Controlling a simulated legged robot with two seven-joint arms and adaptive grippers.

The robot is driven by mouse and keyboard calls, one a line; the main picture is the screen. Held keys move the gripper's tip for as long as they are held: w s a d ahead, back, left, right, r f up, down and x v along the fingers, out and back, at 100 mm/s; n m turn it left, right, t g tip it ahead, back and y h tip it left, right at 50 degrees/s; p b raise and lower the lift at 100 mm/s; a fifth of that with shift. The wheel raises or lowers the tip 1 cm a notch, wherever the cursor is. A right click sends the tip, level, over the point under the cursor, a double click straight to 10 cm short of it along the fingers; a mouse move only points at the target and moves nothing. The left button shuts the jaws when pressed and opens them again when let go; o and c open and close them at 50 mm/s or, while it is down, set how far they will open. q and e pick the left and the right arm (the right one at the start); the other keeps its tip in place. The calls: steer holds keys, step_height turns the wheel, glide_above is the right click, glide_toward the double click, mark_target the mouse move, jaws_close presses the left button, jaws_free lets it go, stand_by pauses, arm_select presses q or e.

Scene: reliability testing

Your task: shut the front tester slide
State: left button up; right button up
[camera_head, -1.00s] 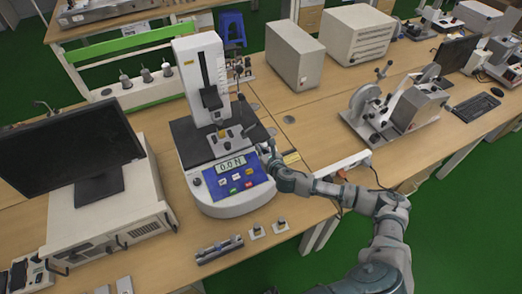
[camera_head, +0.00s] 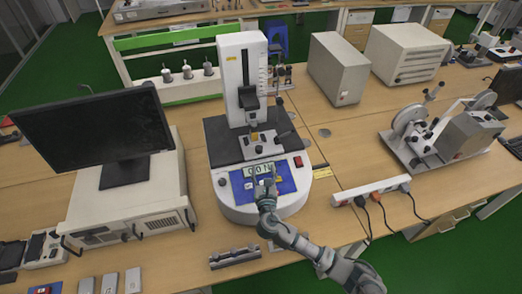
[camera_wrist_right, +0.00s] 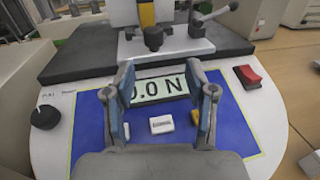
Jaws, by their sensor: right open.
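The force tester (camera_head: 240,60) is a white column on a rounded white base with a dark plate. Its small metal slide fixture (camera_head: 262,147) sits at the front of the plate, below the column; it also shows at the top of the right wrist view (camera_wrist_right: 170,45). I cannot tell how far the slide is open. My right gripper (camera_head: 264,180) is over the blue front panel, in front of the slide. In the right wrist view its two fingers (camera_wrist_right: 160,72) are apart and empty, on either side of the "0.0 N" display (camera_wrist_right: 158,88). My left gripper is out of view.
A monitor (camera_head: 95,128) on a white case stands left of the tester. A lever (camera_wrist_right: 215,14) sticks out beside the slide fixture. A red switch (camera_wrist_right: 247,75) is on the panel's right. A power strip (camera_head: 372,190) lies to the right. A metal bar (camera_head: 234,257) lies in front.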

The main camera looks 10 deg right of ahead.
mark_target(257, 152)
steer(key=w, duration=0.4)
steer(key=shift+w+d, duration=0.2)
steer(key=w, duration=0.5)
steer(key=shift+w+a+b, duration=0.25)
steer(key=shift+w+b, duration=0.05)
steer(key=shift+b, duration=0.1)
steer(key=shift+w+d, duration=0.1)
steer(key=shift+w, duration=0.1)
steer(key=shift+w+d, duration=0.15)
steer(key=shift+d, duration=0.45)
steer(key=shift+c, duration=0.3)
steer(key=c, duration=0.4)
steer(key=shift+a, duration=0.25)
jaws_close()
steer(key=shift+w+a, duration=0.1)
steer(key=shift+a, duration=0.05)
steer(key=w+b, duration=0.1)
steer(key=w, duration=0.2)
steer(key=shift+w, duration=0.35)
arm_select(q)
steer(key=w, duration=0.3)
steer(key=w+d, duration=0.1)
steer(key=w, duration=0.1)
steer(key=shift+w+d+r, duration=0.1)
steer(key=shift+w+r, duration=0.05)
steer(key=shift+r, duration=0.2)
arm_select(e)
steer(key=shift+r, duration=0.2)
